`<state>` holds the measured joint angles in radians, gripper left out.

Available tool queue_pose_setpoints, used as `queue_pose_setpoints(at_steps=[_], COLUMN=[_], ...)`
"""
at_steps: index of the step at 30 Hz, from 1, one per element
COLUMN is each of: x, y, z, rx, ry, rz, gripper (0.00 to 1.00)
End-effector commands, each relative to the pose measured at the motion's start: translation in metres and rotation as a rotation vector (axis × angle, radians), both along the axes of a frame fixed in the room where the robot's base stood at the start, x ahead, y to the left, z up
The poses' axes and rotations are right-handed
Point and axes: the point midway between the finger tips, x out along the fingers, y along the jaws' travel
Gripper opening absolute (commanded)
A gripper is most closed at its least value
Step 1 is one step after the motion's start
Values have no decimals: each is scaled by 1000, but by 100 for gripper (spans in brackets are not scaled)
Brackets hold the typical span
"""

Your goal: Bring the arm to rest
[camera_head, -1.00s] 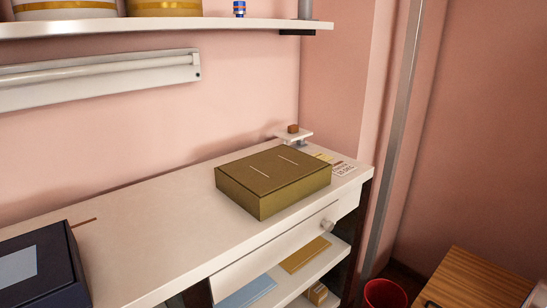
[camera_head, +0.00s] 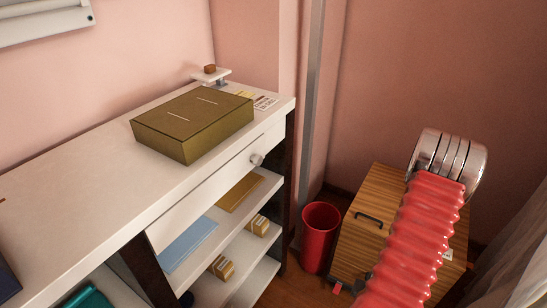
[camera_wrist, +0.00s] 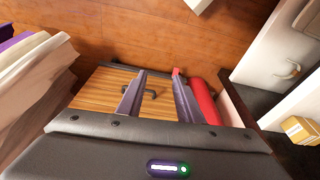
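My arm shows in the head view as a red ribbed sleeve with a shiny metal joint, in front of the wooden cabinet (camera_head: 372,212) at the right. My gripper (camera_wrist: 158,85) shows in the wrist view, with its two grey fingers apart and nothing between them. Behind the fingers in that view are the striped wooden cabinet (camera_wrist: 100,82) with its dark handle and the red bin (camera_wrist: 203,100). The head view does not clearly show the gripper's fingers.
A white counter (camera_head: 70,190) holds an olive box (camera_head: 195,125) and a small stand (camera_head: 212,75). Open shelves below hold a blue folder (camera_head: 188,243) and small cartons (camera_head: 257,224). A red bin (camera_head: 320,238) stands between shelves and cabinet. Pale fabric (camera_wrist: 35,75) hangs at the wrist view's left.

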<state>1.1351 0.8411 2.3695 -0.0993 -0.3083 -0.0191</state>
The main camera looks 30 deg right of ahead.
Motion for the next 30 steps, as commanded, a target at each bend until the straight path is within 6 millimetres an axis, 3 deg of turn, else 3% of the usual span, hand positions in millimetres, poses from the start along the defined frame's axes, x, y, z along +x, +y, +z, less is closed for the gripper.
queue_pose_setpoints(at_steps=[14,30], x=[45,84], y=[44,115], z=[99,212], rx=[112,153], ry=[102,162], rz=[141,315], gripper=[33,33])
